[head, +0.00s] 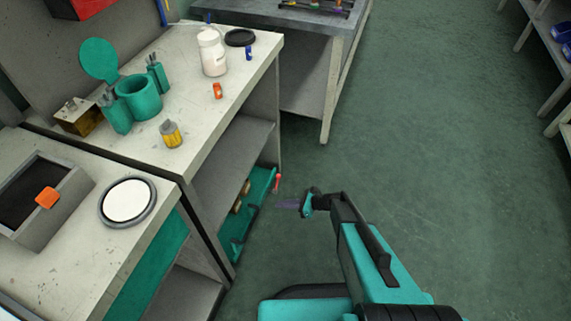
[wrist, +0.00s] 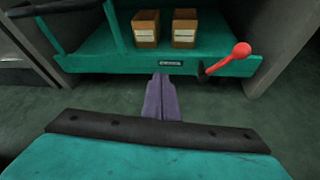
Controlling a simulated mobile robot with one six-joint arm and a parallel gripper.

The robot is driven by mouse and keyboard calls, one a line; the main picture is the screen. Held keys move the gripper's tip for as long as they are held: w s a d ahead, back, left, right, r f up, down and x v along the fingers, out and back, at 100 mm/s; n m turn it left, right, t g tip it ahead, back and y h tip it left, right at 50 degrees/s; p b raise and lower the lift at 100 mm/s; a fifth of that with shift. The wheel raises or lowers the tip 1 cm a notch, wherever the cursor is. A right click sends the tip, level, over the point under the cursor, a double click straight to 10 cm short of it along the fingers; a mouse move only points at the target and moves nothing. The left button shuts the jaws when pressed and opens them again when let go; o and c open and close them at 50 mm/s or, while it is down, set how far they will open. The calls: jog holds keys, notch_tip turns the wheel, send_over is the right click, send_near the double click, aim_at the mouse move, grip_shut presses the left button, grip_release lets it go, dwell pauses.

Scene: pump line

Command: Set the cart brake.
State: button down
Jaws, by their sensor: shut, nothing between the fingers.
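The teal cart (head: 252,210) stands under the bench on the left in the head view. In the wrist view its deck (wrist: 102,48) spans the top, with a small dark label on its front edge. The brake lever has a red knob (wrist: 241,50) and red arm on a dark pivot at the right of that edge. The lever tilts up to the right; its red knob also shows in the head view (head: 278,177). My gripper (wrist: 163,79) has purple fingers closed together and empty, left of the lever and pointing at the cart's front edge. Whether they touch it is unclear.
Two brown boxes, one on the left (wrist: 146,28) and one on the right (wrist: 185,28), sit on the cart deck. Bench panels flank the cart. The green floor (head: 440,150) to the right is open. The bench top (head: 215,115) above holds bottles and teal holders.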

jog(key=s+d+n+g+h, duration=0.25)
jog(key=s+n, duration=0.35)
jog(key=s, duration=0.4)
jog(key=s+d+n+g+h, duration=0.1)
jog(key=s+n+g+h, duration=0.2)
jog(key=s+n, duration=0.5)
jog(key=s+d+r+n+g+h, duration=0.1)
jog(key=s+d+r+n+h, duration=0.1)
jog(key=s+d, duration=0.4)
jog(key=s+d+r+n+g+h, duration=0.1)
jog(key=s+d+r+n+h, duration=0.1)
jog(key=s+d+n+h, duration=0.3)
jog(key=s+d+n, duration=0.2)
jog(key=s, duration=0.2)
jog(key=shift+s+r, duration=0.15)
jog(key=shift+r, duration=0.1)
